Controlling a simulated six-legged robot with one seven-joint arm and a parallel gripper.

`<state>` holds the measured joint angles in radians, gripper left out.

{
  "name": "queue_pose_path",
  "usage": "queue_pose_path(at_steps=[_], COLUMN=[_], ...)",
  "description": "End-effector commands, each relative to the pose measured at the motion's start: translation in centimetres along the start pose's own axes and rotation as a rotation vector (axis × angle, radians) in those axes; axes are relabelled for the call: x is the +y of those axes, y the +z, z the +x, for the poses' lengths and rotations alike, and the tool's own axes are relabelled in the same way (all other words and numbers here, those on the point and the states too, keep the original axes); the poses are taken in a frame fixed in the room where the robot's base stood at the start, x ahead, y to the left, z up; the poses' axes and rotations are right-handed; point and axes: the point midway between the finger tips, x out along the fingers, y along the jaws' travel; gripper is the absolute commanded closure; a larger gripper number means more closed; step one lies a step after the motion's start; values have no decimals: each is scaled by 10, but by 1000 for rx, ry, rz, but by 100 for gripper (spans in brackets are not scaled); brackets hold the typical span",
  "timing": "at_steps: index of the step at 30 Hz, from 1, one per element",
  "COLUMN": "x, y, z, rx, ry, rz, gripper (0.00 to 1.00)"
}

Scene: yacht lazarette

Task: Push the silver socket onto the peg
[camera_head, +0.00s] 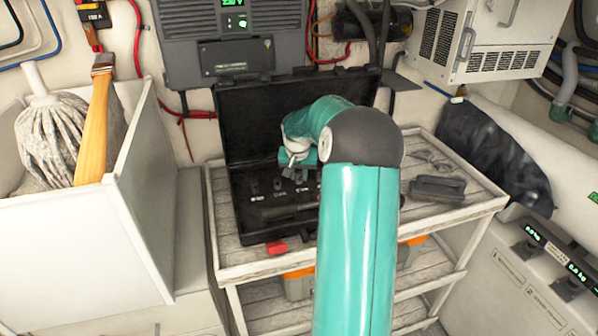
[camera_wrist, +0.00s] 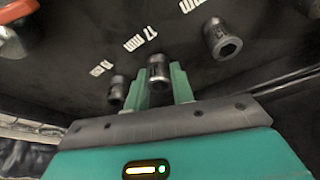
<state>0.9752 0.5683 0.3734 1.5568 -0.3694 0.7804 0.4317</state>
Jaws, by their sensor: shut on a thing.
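The silver socket (camera_wrist: 159,70) shows in the wrist view between the two teal fingers of my gripper (camera_wrist: 163,84), which are shut on it. It is close to the dark case floor by the printed size labels; its peg is hidden, so I cannot tell whether it sits on it. Two other sockets show on either side, one at left (camera_wrist: 117,91) and a larger one at right (camera_wrist: 221,39). In the head view my gripper (camera_head: 297,163) is low inside the open black case (camera_head: 246,132), and the held socket cannot be made out there.
The case stands on a wooden-topped cart (camera_head: 229,253). A dark tool (camera_head: 437,188) lies right of my arm, and a red object (camera_head: 276,248) lies at the case's front edge. A white bin (camera_head: 142,185) with a mop (camera_head: 52,138) stands at left.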

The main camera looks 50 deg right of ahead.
Motion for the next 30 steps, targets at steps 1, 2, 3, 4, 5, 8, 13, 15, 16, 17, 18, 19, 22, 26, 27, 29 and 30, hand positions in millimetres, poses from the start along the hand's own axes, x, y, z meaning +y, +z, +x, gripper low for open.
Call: queue_pose_path(at_steps=[1,2,3,4,5,8,13,15,16,17,18,19,22,26,27,29,30], x=[0,0,0,0,0,0,0,0,0,0,0,0,0,0,0,0,0], y=[0,0,0,0,0,0,0,0,0,0,0,0,0,0,0,0,0], z=[1,1,1,1,1,1,1,1,1,1,1,1,1,-7,-12,-21,-29], rx=[0,0,0,0,0,1,1,0,0,0,0,0,0,1,2,3,4], ry=[0,0,0,0,0,0,0,0,0,0,0,0,0,1,1,2,1], rz=[0,0,0,0,0,0,0,0,0,0,0,0,0,0,0,0,0], gripper=[100,100,100,100,100,100,54,51,51,51,51,51,51,51,51,51,51])
